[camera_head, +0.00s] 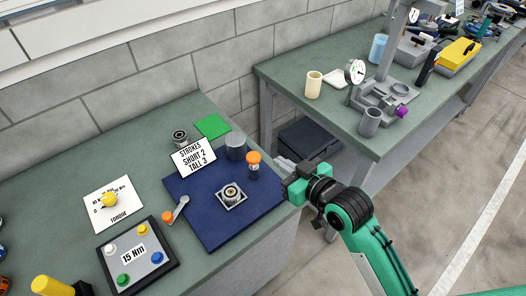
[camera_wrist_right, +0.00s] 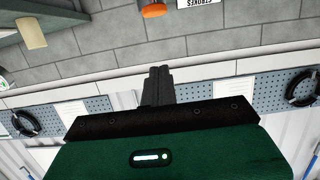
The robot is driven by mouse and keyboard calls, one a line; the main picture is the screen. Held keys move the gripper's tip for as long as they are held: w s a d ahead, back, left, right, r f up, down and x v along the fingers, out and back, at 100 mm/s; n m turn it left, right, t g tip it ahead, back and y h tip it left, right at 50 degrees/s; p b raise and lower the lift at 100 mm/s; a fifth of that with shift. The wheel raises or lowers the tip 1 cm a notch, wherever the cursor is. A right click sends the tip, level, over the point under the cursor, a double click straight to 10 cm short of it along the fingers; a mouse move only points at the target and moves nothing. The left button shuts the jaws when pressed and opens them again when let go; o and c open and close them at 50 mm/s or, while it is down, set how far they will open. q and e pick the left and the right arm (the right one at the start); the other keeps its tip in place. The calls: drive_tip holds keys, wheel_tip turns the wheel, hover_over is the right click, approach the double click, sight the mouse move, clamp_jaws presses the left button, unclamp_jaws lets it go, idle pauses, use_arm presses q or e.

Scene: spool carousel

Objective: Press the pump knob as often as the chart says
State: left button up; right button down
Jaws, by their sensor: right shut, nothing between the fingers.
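The orange pump knob (camera_head: 254,158) sits on a short dark post near the right edge of the blue mat (camera_head: 205,221). The white chart (camera_head: 193,156) behind the mat reads "STROKES SHORT 2 TALL 3". My right gripper (camera_head: 281,165) is shut and empty, just right of the knob and apart from it. In the right wrist view its closed fingers (camera_wrist_right: 158,84) show, with the orange knob (camera_wrist_right: 153,10) beyond them at the top edge and part of the chart (camera_wrist_right: 199,3) beside it. My left gripper is out of view.
A grey-blue cylinder (camera_head: 236,146) stands between chart and knob. A square-flanged fitting (camera_head: 232,196) and an orange-ended lever (camera_head: 176,210) are on the mat. A "15 Nm" button panel (camera_head: 137,256) lies front left. A second bench (camera_head: 308,106) stands right, across a gap.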

sight(254, 158)
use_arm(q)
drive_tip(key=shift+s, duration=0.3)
use_arm(e)
drive_tip(key=shift+w+a+r, duration=0.1)
drive_tip(key=shift+r, duration=0.1)
